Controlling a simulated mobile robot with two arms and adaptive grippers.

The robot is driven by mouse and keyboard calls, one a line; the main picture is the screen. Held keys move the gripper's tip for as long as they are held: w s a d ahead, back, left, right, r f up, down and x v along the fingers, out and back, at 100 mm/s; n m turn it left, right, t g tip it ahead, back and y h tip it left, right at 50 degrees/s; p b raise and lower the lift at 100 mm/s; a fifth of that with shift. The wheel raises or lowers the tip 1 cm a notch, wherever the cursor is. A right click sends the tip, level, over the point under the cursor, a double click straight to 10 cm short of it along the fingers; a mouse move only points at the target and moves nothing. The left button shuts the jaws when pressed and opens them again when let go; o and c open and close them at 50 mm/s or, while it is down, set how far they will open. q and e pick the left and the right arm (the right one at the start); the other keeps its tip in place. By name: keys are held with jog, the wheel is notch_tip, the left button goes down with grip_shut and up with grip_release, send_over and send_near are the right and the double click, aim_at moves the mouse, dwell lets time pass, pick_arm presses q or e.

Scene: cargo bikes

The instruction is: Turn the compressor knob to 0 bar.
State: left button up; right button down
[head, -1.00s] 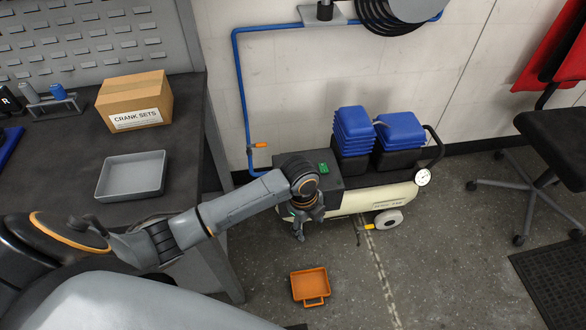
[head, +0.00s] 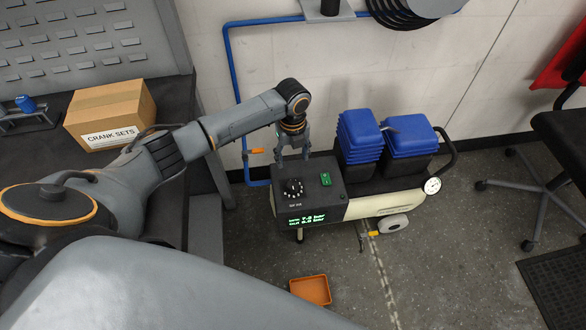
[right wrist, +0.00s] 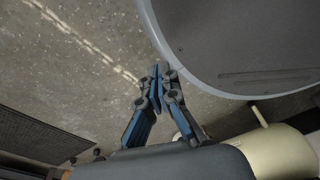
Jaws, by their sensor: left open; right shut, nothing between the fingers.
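The compressor (head: 392,201) stands on the floor against the wall, with a dark control box at its left end. The black knob (head: 294,187) with white scale marks is on the top of that box. A green switch (head: 325,179) is right of the knob, and a green lit display (head: 307,219) is on the front; its digits are too small to read surely. My left gripper (head: 293,157) is open, pointing down above the back of the box, apart from the knob. My right gripper (right wrist: 158,82) is shut and empty over the floor in the right wrist view.
An orange tray (head: 311,290) lies on the floor in front. A workbench with a cardboard box (head: 110,113) is at left. A blue hose (head: 229,90) runs along the wall. A black chair (head: 566,140) is at right.

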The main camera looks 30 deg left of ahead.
pick_arm(q)
send_over(292, 184)
notch_tip(292, 184, down, 6)
jog(key=shift+s+d, duration=0.15)
notch_tip(292, 184, down, 6)
jog(key=shift+f+b, duration=0.1)
jog(key=shift+b, duration=0.55)
jog(key=shift+f, duration=0.7)
jog(key=shift+c, duration=0.5)
jog(key=c, duration=1.1)
pick_arm(e)
jog(key=shift+s+d+f, duration=0.25)
jog(key=shift+s+f, duration=0.55)
jog(key=shift+s, duration=0.1)
